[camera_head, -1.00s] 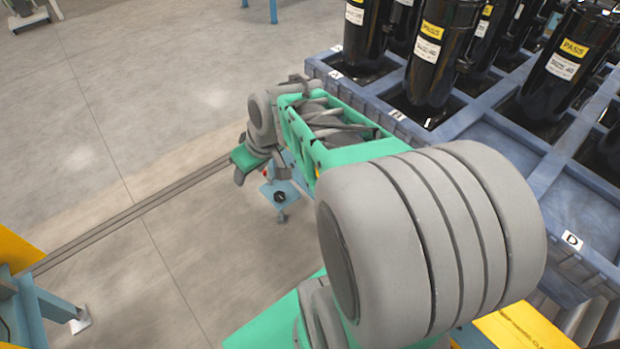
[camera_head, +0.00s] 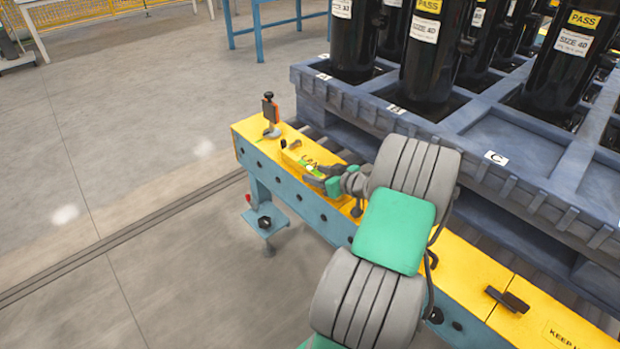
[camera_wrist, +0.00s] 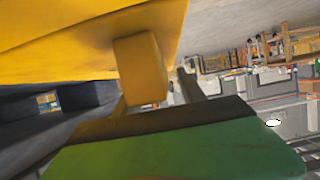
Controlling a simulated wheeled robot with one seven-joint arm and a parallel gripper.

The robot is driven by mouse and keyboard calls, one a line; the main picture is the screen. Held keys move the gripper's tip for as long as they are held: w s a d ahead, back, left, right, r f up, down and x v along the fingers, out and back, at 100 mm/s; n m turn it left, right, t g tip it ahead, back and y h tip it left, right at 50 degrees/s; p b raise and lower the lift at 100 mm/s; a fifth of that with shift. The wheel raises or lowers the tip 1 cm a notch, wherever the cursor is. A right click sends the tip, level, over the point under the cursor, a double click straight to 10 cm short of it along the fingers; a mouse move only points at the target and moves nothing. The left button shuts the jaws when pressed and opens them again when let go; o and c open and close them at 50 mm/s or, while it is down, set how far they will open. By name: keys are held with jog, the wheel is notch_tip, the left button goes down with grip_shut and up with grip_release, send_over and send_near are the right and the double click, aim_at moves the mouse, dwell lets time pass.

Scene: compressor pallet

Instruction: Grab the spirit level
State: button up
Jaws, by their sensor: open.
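A small yellow and green piece (camera_head: 312,167), which looks like the spirit level, lies on the yellow top of the conveyor side rail in the head view. My gripper (camera_head: 318,183) is open close beside it and partly covers it. I cannot tell whether they touch. In the wrist view a blurred yellow block (camera_wrist: 140,70) stands close to the camera. A large green surface with a dark edge fills the bottom of that view; I cannot tell what it is. The fingertips are not clear there.
The yellow rail (camera_head: 470,262) runs beside a blue pallet (camera_head: 440,133) with several black compressors (camera_head: 432,60). An orange-brown upright part (camera_head: 271,112) stands at the rail's far end. A black handle (camera_head: 508,299) lies at the near right. The floor at left is clear.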

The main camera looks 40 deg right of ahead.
jog(key=shift+w+f, duration=0.15)
jog(key=shift+w, duration=0.3)
jog(key=shift+c, duration=0.5)
grip_shut()
